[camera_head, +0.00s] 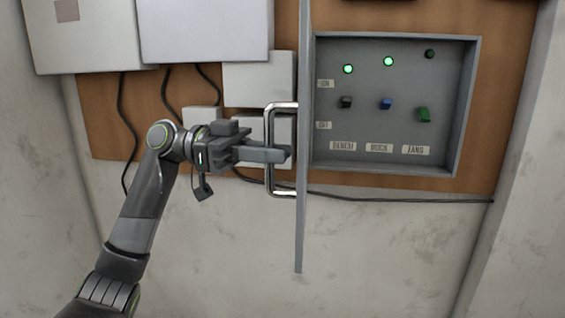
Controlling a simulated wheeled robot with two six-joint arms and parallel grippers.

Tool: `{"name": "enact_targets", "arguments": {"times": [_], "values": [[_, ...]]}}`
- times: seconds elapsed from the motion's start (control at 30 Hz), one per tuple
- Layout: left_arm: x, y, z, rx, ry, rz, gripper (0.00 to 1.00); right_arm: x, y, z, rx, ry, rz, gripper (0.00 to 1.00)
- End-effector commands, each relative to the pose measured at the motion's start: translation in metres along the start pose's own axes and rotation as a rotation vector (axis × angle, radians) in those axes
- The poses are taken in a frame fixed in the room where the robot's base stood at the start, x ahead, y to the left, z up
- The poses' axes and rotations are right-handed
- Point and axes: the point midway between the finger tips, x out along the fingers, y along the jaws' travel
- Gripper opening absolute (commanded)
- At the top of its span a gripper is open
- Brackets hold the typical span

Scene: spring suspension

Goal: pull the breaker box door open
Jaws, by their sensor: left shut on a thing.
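The breaker box (468,110) is a grey recessed box on the right of the wooden backboard. Its inside is in view, with switches and indicator lights. The door (302,225) shows edge-on as a thin grey panel at the box's left side, standing out from it. A metal bar handle (283,194) sits on the door's left-facing side. My left gripper (280,154) is shut on the handle at mid height, and its fingers hide part of the bar. My right gripper is not in view.
Two lights (389,61) glow green above black, blue and green switches (424,115). Pale boxes (205,30) and dark cables (122,110) are on the board behind my arm. A cable (400,200) runs below the box. The wall below is bare.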

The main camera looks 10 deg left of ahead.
Motion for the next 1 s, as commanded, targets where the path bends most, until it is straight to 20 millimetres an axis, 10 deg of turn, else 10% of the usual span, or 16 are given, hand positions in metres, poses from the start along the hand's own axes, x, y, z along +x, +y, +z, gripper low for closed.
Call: {"name": "enact_targets", "arguments": {"times": [0.6, 0.73, 1.0], "values": [[-0.0101, -0.0017, -0.0007, -0.001, -0.001, -0.003, 0.0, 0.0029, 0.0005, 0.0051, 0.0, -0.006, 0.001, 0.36], [-0.01, -0.0016, -0.0008, -0.001, -0.001, -0.003, 0.3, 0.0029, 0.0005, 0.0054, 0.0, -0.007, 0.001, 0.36], [-0.0102, -0.0016, -0.0005, -0.001, 0.0, -0.003, 0.32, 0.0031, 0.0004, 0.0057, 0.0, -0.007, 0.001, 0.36]]}}
